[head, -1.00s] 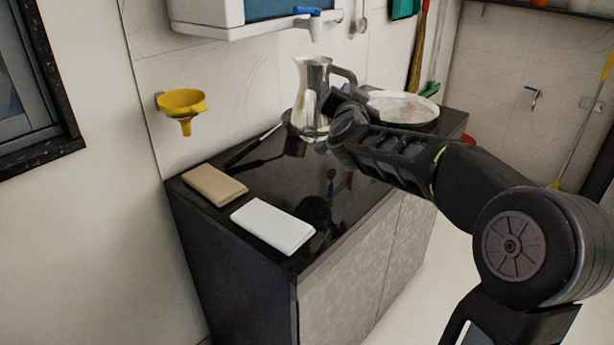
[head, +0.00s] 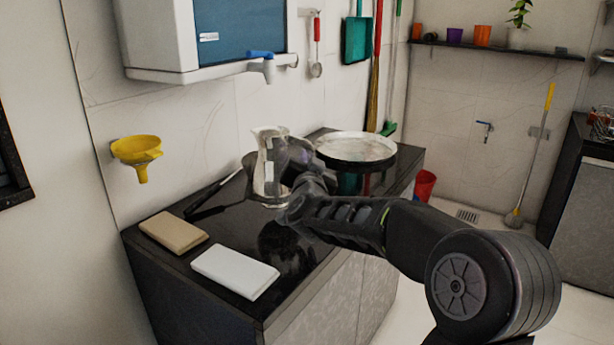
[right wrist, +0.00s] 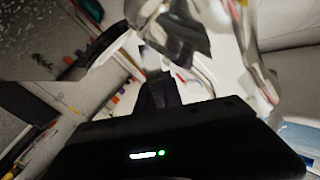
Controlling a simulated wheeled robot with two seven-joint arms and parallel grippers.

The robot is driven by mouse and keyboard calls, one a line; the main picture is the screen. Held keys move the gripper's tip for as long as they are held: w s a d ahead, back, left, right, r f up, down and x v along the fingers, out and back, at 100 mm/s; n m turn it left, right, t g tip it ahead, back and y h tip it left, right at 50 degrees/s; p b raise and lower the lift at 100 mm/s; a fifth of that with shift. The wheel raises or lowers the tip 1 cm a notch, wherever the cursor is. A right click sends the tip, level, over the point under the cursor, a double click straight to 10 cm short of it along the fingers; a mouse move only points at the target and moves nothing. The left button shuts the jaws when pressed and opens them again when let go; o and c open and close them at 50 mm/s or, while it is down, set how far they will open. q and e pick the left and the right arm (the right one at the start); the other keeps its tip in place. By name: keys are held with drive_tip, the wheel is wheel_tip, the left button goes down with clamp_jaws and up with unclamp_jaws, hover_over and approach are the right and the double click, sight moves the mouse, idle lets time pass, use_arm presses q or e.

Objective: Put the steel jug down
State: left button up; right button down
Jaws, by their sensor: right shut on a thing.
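The steel jug (head: 266,172), shiny and upright, is at the back of the black counter, below the blue tap of the white dispenser. My right gripper (head: 297,165) is shut on its handle from the right. The gripper and wrist cover much of the handle in the head view. The base of the jug is at or just above the counter top; I cannot tell whether it touches. In the right wrist view, shiny metal of the jug (right wrist: 170,32) shows close up at the top. My left gripper is not in view.
A wide round pan (head: 355,148) stands right of the jug. A dark pan handle (head: 213,194) lies left of it. A tan cloth (head: 173,231) and a white cloth (head: 235,271) lie at the counter's front left. The dispenser (head: 205,40) and yellow funnel (head: 137,150) are on the wall.

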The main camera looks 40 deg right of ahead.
drive_tip(key=f, duration=0.1)
drive_tip(key=w+f, duration=0.1)
drive_tip(key=f, duration=0.1)
drive_tip(key=shift+d+f+b, duration=0.1)
drive_tip(key=shift+b, duration=0.25)
drive_tip(key=shift+f, duration=0.2)
drive_tip(key=c, duration=1.5)
unclamp_jaws()
drive_tip(key=shift+r, duration=0.1)
drive_tip(key=p+v, duration=0.1)
drive_tip(key=v, duration=1.1)
